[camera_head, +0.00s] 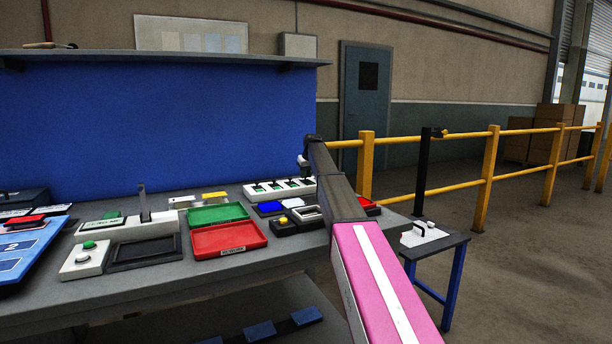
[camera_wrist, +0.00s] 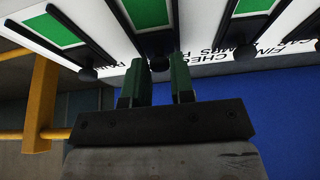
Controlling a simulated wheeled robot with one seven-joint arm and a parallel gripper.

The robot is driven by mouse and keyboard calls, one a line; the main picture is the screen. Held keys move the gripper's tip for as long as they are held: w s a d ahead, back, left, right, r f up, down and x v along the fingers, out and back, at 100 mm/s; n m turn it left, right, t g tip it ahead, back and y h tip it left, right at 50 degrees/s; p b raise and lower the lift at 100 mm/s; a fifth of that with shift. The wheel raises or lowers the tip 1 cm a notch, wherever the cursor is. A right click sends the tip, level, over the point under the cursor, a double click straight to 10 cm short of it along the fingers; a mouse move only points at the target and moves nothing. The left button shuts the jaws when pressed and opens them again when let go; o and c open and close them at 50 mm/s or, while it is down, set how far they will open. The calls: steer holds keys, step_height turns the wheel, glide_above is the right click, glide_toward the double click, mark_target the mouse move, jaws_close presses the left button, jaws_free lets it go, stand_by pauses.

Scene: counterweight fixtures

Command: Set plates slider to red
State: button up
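The slider panel (camera_head: 278,188) is a white board with several dark slider tracks at the back right of the bench. In the wrist view, the panel (camera_wrist: 200,40) fills the top, with green fields beside the dark tracks and upside-down lettering partly cut off. I cannot tell which track is the plates slider. My gripper (camera_wrist: 160,78) has two green fingers apart, with a narrow gap. One dark slider knob (camera_wrist: 160,62) shows at the gap between the fingertips; contact cannot be told. In the head view my gripper (camera_head: 304,160) is small, dark and beside the panel's right end.
A green tray (camera_head: 218,213) and a red tray (camera_head: 228,238) lie in front of the panel. A box with an upright lever (camera_head: 143,205) stands to the left. A yellow railing (camera_head: 459,188) and a small side table (camera_head: 440,240) are at the right. A blue board (camera_head: 150,125) backs the bench.

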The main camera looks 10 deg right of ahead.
mark_target(309, 184)
jaws_close()
steer(key=shift+s+d, duration=0.25)
steer(key=shift+s, duration=0.55)
steer(key=shift+s+d, duration=0.3)
steer(key=shift+s, duration=0.5)
steer(key=shift+s+d, duration=0.25)
steer(key=shift+s, duration=0.55)
steer(key=o, duration=0.6)
jaws_free()
steer(key=shift+c, duration=0.2)
steer(key=shift+r, duration=0.15)
steer(key=v, duration=1)
steer(key=shift+r, duration=0.2)
steer(key=shift+s, duration=0.15)
